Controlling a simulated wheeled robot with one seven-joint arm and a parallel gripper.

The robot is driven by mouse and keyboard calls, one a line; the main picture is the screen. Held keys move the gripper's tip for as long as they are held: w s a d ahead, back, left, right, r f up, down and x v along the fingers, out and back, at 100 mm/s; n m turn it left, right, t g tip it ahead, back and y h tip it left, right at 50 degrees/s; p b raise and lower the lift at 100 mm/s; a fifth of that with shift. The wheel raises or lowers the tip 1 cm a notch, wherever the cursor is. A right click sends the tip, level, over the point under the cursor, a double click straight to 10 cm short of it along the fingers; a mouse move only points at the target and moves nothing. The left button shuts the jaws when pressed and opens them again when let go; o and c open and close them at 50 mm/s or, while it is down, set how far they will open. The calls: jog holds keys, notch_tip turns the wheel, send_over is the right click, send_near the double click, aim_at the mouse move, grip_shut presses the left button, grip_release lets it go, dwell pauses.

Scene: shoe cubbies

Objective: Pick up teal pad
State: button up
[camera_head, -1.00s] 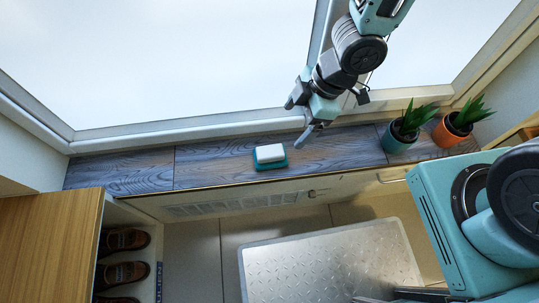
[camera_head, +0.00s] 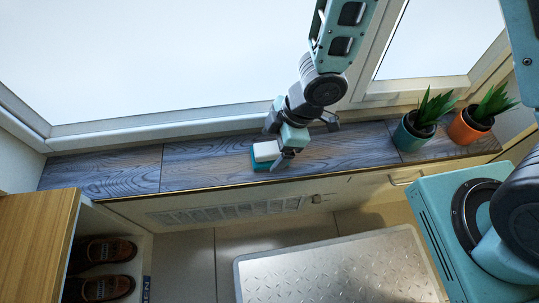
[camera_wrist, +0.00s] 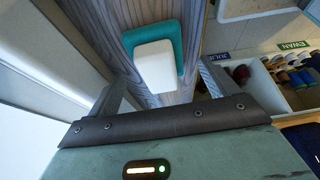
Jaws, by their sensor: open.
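The teal pad (camera_head: 257,163) lies on the wooden window ledge with a white block (camera_head: 265,151) on top of it. In the wrist view the teal pad (camera_wrist: 168,36) shows around the far and right sides of the white block (camera_wrist: 155,68). My gripper (camera_head: 276,142) is over the pad and partly covers its right side in the head view. In the wrist view my gripper (camera_wrist: 162,93) is open, one finger on each side of the block, with nothing held. I cannot tell whether the fingers touch anything.
A plant in a teal pot (camera_head: 413,134) and one in an orange pot (camera_head: 467,127) stand on the ledge to the right. The window frame (camera_head: 150,125) runs behind the ledge. Cubbies with shoes (camera_head: 103,287) are at lower left. The ledge's left part is clear.

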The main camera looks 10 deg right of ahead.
aim_at(270, 149)
jog(key=b+x, duration=0.1)
jog(key=x, duration=0.1)
jog(key=shift+a+f, duration=0.1)
jog(key=shift+f, duration=0.2)
jog(key=c, duration=1.1)
jog(key=shift+o, duration=0.2)
jog(key=shift+r, duration=0.1)
notch_tip(270, 149, up, 10)
jog(key=p, duration=0.7)
jog(key=o, duration=0.4)
jog(key=shift+c, duration=1.6)
jog(key=shift+s, duration=0.1)
